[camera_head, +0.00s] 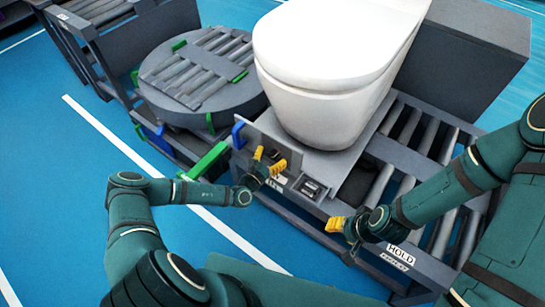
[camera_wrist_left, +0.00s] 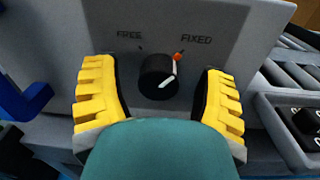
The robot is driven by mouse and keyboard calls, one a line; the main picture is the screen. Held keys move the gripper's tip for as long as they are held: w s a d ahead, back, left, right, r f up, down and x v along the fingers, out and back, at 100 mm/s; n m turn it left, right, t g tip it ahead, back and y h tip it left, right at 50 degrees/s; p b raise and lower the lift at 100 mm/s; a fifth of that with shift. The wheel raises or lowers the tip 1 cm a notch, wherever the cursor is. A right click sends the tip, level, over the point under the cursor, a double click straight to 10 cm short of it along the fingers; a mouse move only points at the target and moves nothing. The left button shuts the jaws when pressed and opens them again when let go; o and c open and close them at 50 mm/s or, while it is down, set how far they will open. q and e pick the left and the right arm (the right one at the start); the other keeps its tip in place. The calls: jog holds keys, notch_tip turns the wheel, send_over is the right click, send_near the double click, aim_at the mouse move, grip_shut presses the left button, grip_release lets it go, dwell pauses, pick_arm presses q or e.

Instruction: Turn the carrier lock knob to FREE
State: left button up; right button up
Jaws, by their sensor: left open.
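The black carrier lock knob (camera_wrist_left: 158,78) shows in the left wrist view on a grey panel (camera_wrist_left: 215,22) between the labels FREE and FIXED. Its white pointer line leans up and right toward an orange-red dot (camera_wrist_left: 179,57) on the FIXED side. My left gripper (camera_head: 269,160) is open at the front of the carrier. In the left wrist view, its yellow fingers (camera_wrist_left: 160,92) stand one on each side of the knob, with gaps. In the head view the gripper hides the knob. My right gripper (camera_head: 338,224) is to the right, by the conveyor's front side; its opening is unclear.
A white toilet (camera_head: 335,70) stands on the carrier above the panel. A round roller turntable (camera_head: 205,80) is to the left, with green and blue parts. A black rocker switch (camera_wrist_left: 308,125) sits right of the knob. A HOLD label (camera_head: 400,251) is near my right arm.

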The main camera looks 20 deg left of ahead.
pick_arm(q)
jog(key=c, duration=1.2)
jog(key=n+p, duration=0.2)
jog(key=n, duration=0.1)
jog(key=shift+r+p, duration=0.15)
jog(key=shift+p, duration=0.2)
jog(key=n+p, duration=0.1)
jog(key=n, duration=0.3)
jog(key=shift+w+a, duration=0.1)
jog(key=n, duration=0.4)
jog(key=shift+f+g, duration=0.2)
jog(key=shift+g, duration=0.1)
jog(key=n, duration=0.4)
jog(key=shift+a, duration=0.1)
jog(key=shift+n, duration=0.4)
